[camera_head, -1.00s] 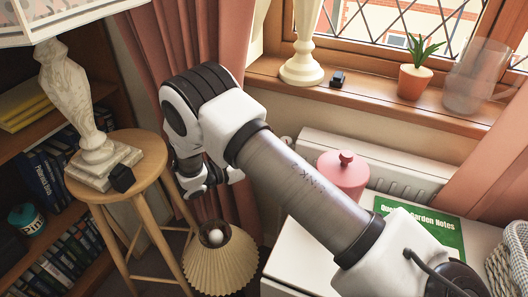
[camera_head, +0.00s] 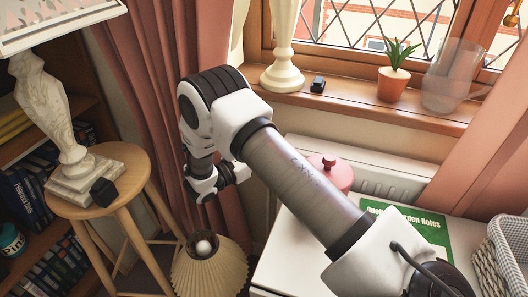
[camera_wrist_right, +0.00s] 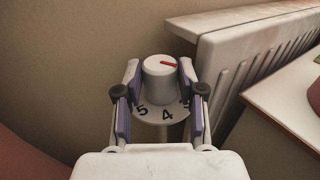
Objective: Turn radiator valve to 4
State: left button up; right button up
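In the right wrist view, the radiator valve is a round white knob (camera_wrist_right: 160,80) with a red mark on top pointing to the right. A pale dial (camera_wrist_right: 152,122) below it shows 5, 4 and, partly hidden, what looks like 3. My right gripper (camera_wrist_right: 161,72) has one finger on each side of the knob, with narrow gaps seeming to separate them. The white radiator (camera_wrist_right: 250,45) is right of the knob. In the head view, my right arm crosses the middle and its gripper end (camera_head: 232,177) is near the curtain; the valve cannot be made out. My left gripper is not in view.
A white cabinet (camera_head: 285,258) holds a pink lidded pot (camera_head: 330,172), a green book (camera_head: 415,226) and a basket (camera_head: 500,255). A pleated lampshade (camera_head: 208,268) is below my arm. A wooden stool (camera_head: 125,160) stands left. The sill holds a potted plant (camera_head: 392,85).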

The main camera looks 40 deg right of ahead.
jog(key=shift+w+m+g+b, duration=0.15)
jog(key=shift+m+g+b, duration=0.15)
jog(key=shift+m+g, duration=0.65)
jog(key=o, duration=0.9)
jog(key=shift+c, duration=0.2)
notch_tip(320, 180, up, 10)
